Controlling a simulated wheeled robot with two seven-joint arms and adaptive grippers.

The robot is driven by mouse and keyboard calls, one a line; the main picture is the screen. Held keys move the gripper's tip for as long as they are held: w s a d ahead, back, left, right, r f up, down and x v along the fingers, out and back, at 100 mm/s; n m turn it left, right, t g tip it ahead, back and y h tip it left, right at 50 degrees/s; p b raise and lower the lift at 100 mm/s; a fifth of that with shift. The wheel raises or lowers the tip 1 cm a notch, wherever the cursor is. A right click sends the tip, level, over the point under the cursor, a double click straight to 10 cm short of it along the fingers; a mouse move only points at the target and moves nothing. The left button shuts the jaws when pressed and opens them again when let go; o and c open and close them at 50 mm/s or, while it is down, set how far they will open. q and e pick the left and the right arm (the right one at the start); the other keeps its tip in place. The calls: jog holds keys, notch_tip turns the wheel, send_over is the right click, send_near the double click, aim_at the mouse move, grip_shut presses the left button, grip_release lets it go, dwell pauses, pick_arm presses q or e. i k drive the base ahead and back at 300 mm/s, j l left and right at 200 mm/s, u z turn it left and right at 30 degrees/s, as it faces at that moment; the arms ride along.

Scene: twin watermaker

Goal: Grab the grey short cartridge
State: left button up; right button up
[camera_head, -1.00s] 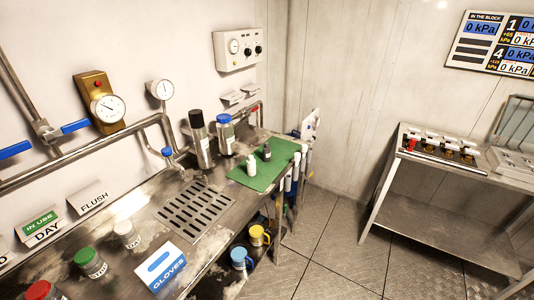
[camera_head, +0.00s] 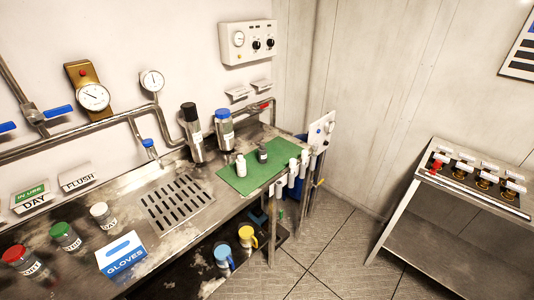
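A short dark grey item (camera_head: 262,155), which looks like the grey short cartridge, stands upright on the green mat (camera_head: 230,182) near the right end of the steel counter. A small white bottle (camera_head: 241,166) stands on the mat just to its left. Two taller cylinders stand behind them, one with a black cap (camera_head: 192,134) and one with a blue cap (camera_head: 224,132). Neither of my grippers shows in the view.
The counter (camera_head: 150,262) also carries a drain grate (camera_head: 176,202), a gloves box (camera_head: 122,254) and lidded jars (camera_head: 65,236) on the left. Pipes run along the wall. A second steel table (camera_head: 440,220) stands at right, with open floor (camera_head: 325,245) between.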

aim_at(262, 150)
jog(key=l+u, duration=0.5)
jog(key=l, duration=1.25)
jog(key=i+l, duration=0.05)
